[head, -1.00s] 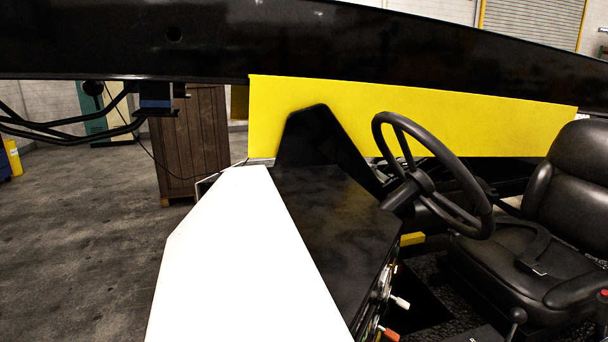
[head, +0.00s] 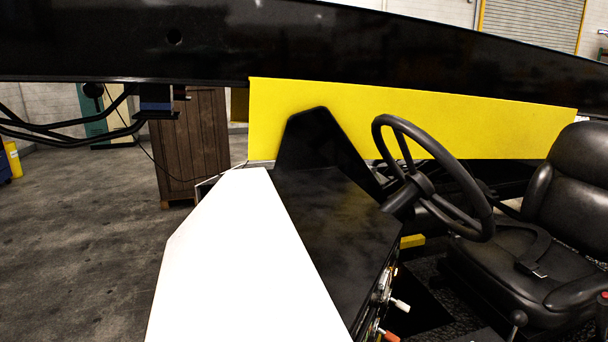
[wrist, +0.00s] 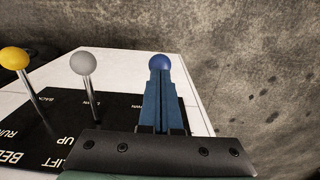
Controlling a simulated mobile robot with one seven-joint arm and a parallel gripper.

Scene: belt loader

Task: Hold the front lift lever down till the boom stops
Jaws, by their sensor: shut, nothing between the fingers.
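In the wrist view my gripper (wrist: 160,80) shows as two blue fingers, shut side by side. A lever with a blue ball knob (wrist: 160,62) is right at the fingertips; its stem is hidden behind them, and I cannot tell whether they touch. To the left stand a grey-knobbed lever (wrist: 83,64) and a yellow-knobbed lever (wrist: 14,58). The black boom (head: 300,45) crosses the top of the head view. My gripper is not in the head view.
A yellow panel (head: 400,120) runs below the boom. The black console (head: 335,215), steering wheel (head: 430,180) and seat (head: 570,200) are at the right. A white panel (head: 220,260) is in front.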

